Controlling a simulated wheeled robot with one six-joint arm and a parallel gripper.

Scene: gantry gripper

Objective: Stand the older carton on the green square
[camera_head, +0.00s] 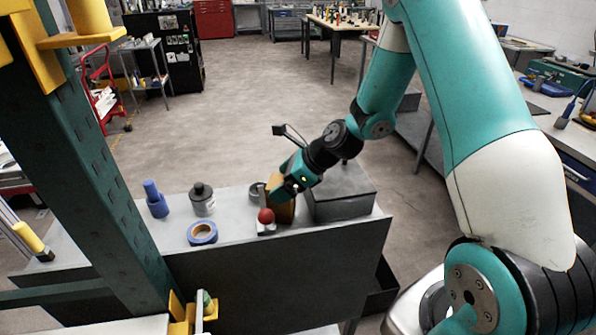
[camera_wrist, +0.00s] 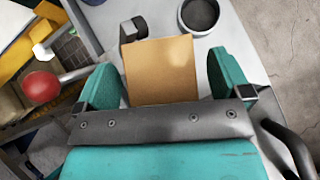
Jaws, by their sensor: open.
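A tan carton (camera_head: 281,209) stands on the grey bench, partly hidden behind my gripper (camera_head: 288,192) in the head view. In the wrist view the carton (camera_wrist: 161,72) lies between the two teal fingers of my gripper (camera_wrist: 166,80), with a gap visible on each side. The gripper is open, and its fingers are around the carton without visibly pressing on it. No date or marking is readable on the carton, and I make out no second carton. I cannot make out a green square in either view.
A red ball on a pale base (camera_head: 266,218) stands close in front of the carton. A grey box (camera_head: 342,192) is just right of it. Blue tape (camera_head: 203,233), a grey bottle (camera_head: 202,200) and a blue object (camera_head: 155,201) stand left. A round grey dish (camera_wrist: 199,14) is behind.

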